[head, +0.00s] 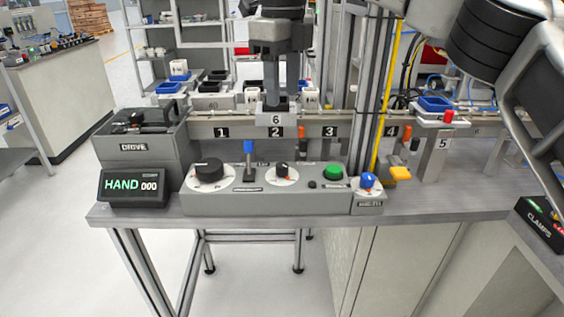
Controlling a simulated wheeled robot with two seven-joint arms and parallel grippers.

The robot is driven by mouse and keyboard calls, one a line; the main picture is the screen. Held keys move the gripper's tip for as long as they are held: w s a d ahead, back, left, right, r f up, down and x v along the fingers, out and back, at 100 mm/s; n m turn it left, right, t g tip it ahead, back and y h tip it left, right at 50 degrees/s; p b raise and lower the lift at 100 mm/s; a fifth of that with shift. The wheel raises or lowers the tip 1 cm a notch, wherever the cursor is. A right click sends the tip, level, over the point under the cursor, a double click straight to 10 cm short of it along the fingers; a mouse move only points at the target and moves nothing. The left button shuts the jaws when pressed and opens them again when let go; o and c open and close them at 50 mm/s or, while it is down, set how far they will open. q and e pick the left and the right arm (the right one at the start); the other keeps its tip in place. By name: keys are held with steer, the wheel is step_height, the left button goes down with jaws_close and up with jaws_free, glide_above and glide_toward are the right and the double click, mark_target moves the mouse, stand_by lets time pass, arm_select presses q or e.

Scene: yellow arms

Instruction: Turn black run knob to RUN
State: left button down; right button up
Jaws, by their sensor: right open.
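A grey control panel (265,201) stands on the bench. A large round black knob (208,170) sits on a white dial at its left end. A smaller black knob with an orange mark (282,171) sits on a white dial near the middle. I cannot tell from the tiny lettering which one is the run knob or where its pointer stands. A display (135,186) at the left reads HAND 000. My right gripper (535,115) is large and close at the right edge, open, partly cut off and well away from the knobs. My left gripper is not in view.
A blue-topped lever (249,160), a green button (333,172) and a blue knob (368,181) flank the small black knob. A CLAMPS box (543,222) is at right. Bench space in front is narrow.

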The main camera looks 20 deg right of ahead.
mark_target(282, 165)
step_height(282, 165, down, 15)
steer(key=shift+f+b, duration=0.1)
steer(key=shift+b, duration=0.3)
jaws_close()
